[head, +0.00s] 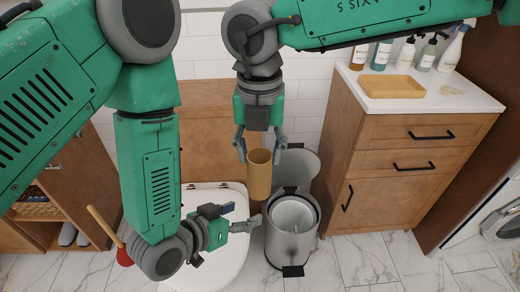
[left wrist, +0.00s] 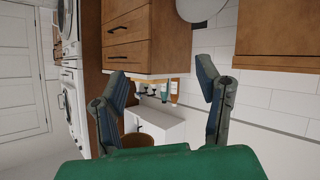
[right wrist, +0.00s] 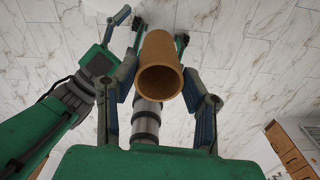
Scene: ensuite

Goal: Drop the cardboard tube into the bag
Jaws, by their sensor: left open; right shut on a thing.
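The cardboard tube (head: 259,178) is a brown, open-ended cylinder held upright in my right gripper (head: 260,146). In the right wrist view the tube (right wrist: 158,62) sits between the fingers of that gripper (right wrist: 162,85), its open end facing the camera. The white bag (head: 292,216) lines a round steel bin (head: 290,246) whose lid is up. The tube's lower end appears just up and left of the bin's opening in the head view. My left gripper (head: 244,217) is open and empty, its fingers close to the bin's left side. Its open fingers show in the left wrist view (left wrist: 165,92).
The raised bin lid (head: 299,164) stands behind the opening. A white toilet (head: 215,262) is left of the bin. A wooden cabinet (head: 400,195) stands at right, with bottles and a wooden tray (head: 391,86) on top. A plunger (head: 123,256) stands at far left. Tiled floor is free at front right.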

